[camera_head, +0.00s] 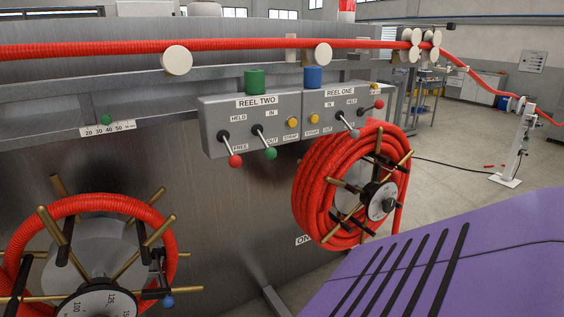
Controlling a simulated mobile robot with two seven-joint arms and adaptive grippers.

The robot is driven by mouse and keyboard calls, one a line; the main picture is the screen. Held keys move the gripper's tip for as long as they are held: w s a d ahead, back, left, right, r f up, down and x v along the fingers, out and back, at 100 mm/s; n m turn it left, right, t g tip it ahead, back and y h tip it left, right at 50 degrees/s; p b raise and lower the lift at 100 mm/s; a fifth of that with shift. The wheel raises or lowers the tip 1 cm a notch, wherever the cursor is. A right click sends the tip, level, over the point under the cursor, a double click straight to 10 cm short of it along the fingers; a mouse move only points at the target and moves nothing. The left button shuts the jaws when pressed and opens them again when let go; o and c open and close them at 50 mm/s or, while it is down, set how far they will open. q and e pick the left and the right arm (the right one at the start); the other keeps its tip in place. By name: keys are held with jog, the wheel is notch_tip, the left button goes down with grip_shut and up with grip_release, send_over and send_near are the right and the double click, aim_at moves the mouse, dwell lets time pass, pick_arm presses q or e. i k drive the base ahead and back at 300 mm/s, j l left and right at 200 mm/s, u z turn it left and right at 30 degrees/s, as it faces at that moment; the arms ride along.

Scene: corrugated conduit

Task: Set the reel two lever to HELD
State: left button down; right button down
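The REEL TWO panel (252,125) is a grey box near the middle, under a green block. Its red-knobbed lever (235,160) sits between a HELD label (238,119) above and a FREE label (240,149) below. This lever points down, with its knob at the FREE end. A green-knobbed lever (271,153) beside it also points down, towards OUT, with IN above. Neither of my grippers is in view, and nothing touches the levers.
The REEL ONE panel (340,105) adjoins on the right, with its own levers. Reels of red conduit stand at lower left (95,207) and below right (318,190), with brass spokes sticking out. A red conduit (240,45) runs above the panels. Space directly before the REEL TWO panel looks clear.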

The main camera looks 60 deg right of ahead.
aim_at(235, 161)
jog(key=z, duration=1.5)
